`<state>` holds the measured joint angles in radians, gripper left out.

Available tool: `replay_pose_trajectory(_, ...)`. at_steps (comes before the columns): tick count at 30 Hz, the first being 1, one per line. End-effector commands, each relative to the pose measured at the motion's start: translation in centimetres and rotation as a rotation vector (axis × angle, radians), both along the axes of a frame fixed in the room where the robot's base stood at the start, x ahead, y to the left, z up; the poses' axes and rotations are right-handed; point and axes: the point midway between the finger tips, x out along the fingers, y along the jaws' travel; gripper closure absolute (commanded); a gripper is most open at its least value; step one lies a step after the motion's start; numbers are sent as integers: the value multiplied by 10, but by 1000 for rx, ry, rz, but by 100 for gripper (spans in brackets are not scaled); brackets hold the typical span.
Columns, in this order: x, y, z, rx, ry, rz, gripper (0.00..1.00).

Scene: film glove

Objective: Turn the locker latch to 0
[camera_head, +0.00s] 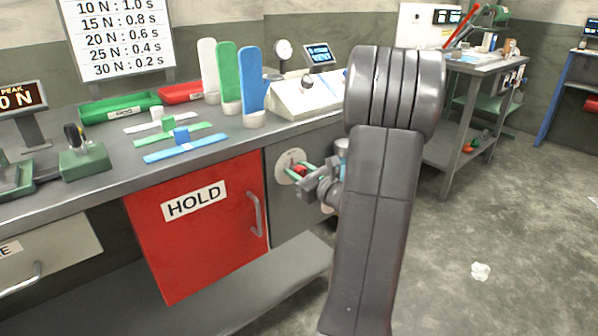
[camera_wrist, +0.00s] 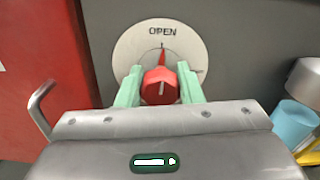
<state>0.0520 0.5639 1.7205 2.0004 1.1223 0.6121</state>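The locker latch is a red knob (camera_wrist: 160,88) on a round white dial (camera_wrist: 128,48). In the wrist view its red pointer stands nearly upright, toward the word OPEN at the top. The dial (camera_head: 285,160) also shows in the head view, on the grey panel right of the red HOLD door. My gripper (camera_wrist: 161,84) has its two green fingers on either side of the knob. They appear to touch it on both sides. The knob's lower part is hidden by my gripper body. A small mark at the dial's right is too small to read.
The red HOLD door (camera_head: 190,245) with its grey handle (camera_head: 255,213) is just left of the latch. A blue cylinder (camera_wrist: 293,122) is at the right of the wrist view. Open floor lies at right.

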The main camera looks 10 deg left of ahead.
Motion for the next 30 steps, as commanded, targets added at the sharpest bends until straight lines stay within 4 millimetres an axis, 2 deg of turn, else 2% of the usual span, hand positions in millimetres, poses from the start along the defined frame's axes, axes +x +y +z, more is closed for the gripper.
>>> replay_pose_trajectory(19,-1,0,0,-59,-75,1,89)
replay_pose_trajectory(20,-1,0,0,-59,-75,1,64)
replay_pose_trajectory(23,-1,0,0,-59,-75,1,45)
replay_pose_trajectory(30,0,0,0,-58,-74,1,45)
